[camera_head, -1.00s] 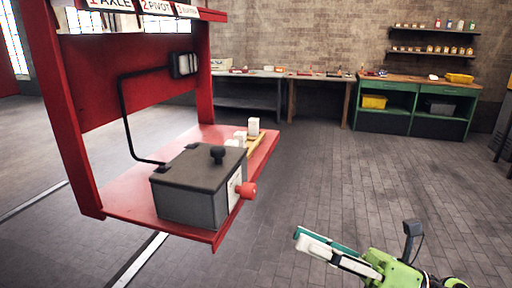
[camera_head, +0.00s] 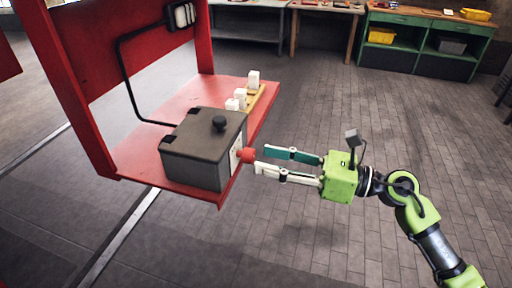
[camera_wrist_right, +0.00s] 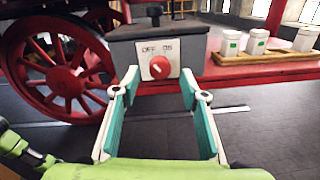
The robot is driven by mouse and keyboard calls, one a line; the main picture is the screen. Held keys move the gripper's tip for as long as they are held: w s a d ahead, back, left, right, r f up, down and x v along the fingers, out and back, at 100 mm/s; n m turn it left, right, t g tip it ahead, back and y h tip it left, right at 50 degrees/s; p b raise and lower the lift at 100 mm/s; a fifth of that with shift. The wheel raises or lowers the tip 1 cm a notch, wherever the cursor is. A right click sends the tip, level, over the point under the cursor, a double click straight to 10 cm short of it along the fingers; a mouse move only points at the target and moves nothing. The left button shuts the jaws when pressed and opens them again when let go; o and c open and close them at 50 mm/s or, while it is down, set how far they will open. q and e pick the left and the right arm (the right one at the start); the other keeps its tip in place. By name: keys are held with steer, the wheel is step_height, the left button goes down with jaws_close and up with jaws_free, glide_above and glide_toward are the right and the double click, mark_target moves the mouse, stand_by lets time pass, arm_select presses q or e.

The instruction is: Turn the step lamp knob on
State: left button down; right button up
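The red knob (camera_head: 246,155) sits on the side of a grey box (camera_head: 204,150) with a dark lid. In the right wrist view the knob (camera_wrist_right: 160,67) is on a white plate (camera_wrist_right: 158,58) marked OFF and ON. A pale mark on the knob points up and left, toward OFF. My right gripper (camera_head: 262,161) is open, its fingers just right of the knob. In the wrist view the gripper (camera_wrist_right: 160,84) has its fingers spread on both sides below the knob, with nothing between them. I cannot tell if a finger touches it. My left gripper is not in view.
The box stands on a red shelf (camera_head: 150,160). Small white containers (camera_head: 240,96) stand in a wooden tray behind it. A black cable (camera_head: 127,88) runs from the box to a lamp (camera_head: 182,15). The floor right of the shelf is clear.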

mark_target(254, 157)
steer(key=shift+p+x, duration=0.45)
steer(key=shift+x, duration=1.4)
steer(key=c, duration=1.1)
